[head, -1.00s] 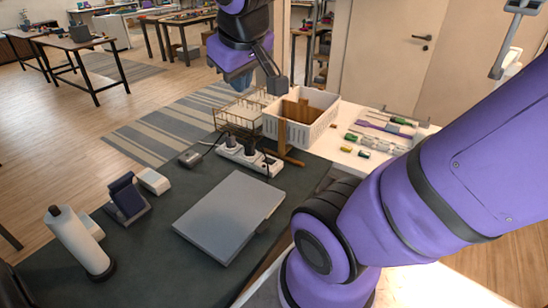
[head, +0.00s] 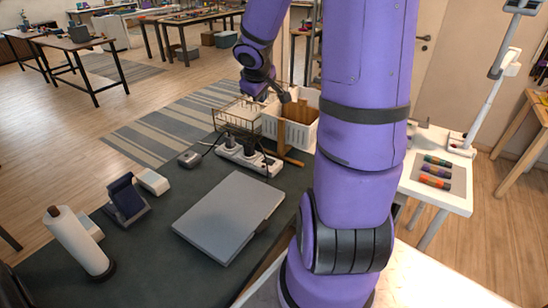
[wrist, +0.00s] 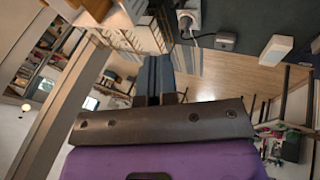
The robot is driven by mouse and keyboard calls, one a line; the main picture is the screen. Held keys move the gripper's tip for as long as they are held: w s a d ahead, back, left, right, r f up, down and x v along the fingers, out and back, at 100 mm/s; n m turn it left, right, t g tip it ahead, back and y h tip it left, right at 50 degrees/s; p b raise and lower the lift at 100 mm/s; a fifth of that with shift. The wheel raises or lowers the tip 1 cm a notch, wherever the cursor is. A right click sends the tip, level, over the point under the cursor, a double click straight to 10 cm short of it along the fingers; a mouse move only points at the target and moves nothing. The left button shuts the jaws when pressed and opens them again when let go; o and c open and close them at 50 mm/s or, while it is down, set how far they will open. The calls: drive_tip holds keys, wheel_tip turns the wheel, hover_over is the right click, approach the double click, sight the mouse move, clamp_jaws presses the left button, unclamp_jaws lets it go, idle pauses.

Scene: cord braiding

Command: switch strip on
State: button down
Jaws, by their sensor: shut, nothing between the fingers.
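The white power strip (head: 248,158) lies on the dark mat with dark plugs standing in its left and middle part. Its switch is too small to make out. In the wrist view, part of the strip (wrist: 188,18) shows at the top edge with a plug and a dark cable. My gripper (head: 286,97) is in the air above the white basket, behind and to the right of the strip, apart from it. In the wrist view, its two fingers (wrist: 159,60) are together with nothing between them.
The white basket (head: 270,127) and a wire rack (head: 236,117) stand just behind the strip. A grey flat case (head: 228,215) lies in front. A small dark box (head: 189,159) sits left of the strip. A paper towel roll (head: 78,243) stands at front left.

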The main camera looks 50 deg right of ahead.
drive_tip(key=d+f+t+y, duration=0.2)
drive_tip(key=d+f, duration=0.4)
drive_tip(key=f, duration=0.4)
drive_tip(key=d+f+t+y, duration=0.2)
drive_tip(key=d+f, duration=0.4)
drive_tip(key=f, duration=0.4)
drive_tip(key=shift+s+d+y, duration=0.25)
drive_tip(key=shift+s+y, duration=0.05)
drive_tip(key=shift+y, duration=0.6)
hover_over(269, 160)
drive_tip(key=s, duration=0.2)
wheel_tip(269, 160, down, 7)
drive_tip(key=shift+d+f, duration=0.1)
drive_tip(key=shift+f, duration=0.1)
wheel_tip(269, 160, down, 3)
drive_tip(key=shift+s+f, duration=0.1)
drive_tip(key=shift+d+f, duration=0.1)
drive_tip(key=shift+f, duration=0.45)
